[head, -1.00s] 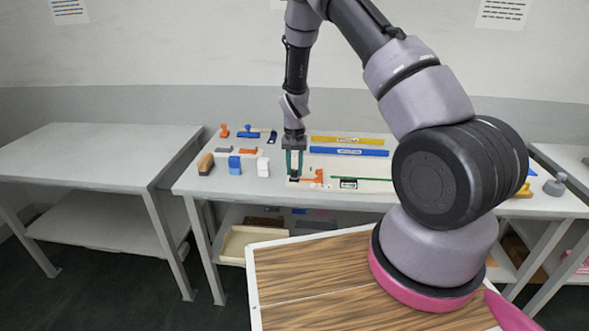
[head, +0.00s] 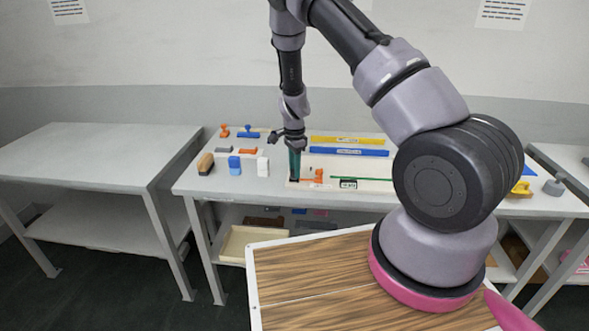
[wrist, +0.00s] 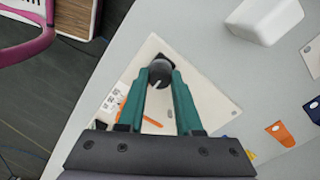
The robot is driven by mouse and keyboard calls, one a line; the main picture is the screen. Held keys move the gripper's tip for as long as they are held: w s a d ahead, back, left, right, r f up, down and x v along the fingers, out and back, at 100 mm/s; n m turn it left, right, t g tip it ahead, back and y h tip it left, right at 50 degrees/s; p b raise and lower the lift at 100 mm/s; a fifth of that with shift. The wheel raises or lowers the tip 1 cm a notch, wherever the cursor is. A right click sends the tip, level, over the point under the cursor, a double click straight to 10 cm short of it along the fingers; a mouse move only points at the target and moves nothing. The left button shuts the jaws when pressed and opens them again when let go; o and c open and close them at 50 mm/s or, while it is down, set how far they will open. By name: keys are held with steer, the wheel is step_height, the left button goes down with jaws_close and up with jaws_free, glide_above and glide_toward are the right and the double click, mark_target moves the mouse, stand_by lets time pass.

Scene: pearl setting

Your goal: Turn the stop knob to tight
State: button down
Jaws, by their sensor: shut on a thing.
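The stop knob (wrist: 159,71) is a dark round knob with a white line on its top, on a dark base at a corner of the cream board (wrist: 205,95). In the wrist view the two teal fingers of my gripper (wrist: 160,80) are on either side of it, shut on it. The white line slants on the knob; I cannot read a tight mark. In the head view my gripper (head: 294,176) points straight down at the left end of the board (head: 375,185), and its fingers mostly hide the knob.
An orange part (head: 314,176) is on the board close right of my gripper, with a green rod (head: 362,179) beyond. A white block (head: 263,167), blue block (head: 234,166) and brown-handled brush (head: 206,163) stand left. Blue and yellow bars lie behind. The left table (head: 95,155) is bare.

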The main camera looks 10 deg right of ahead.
steer(key=m, duration=0.3)
steer(key=shift+m, duration=2.2)
steer(key=c, duration=0.6)
jaws_free()
steer(key=shift+r, duration=0.1)
step_height(320, 180, up, 11)
steer(key=shift+f, duration=0.2)
steer(key=shift+r, duration=0.1)
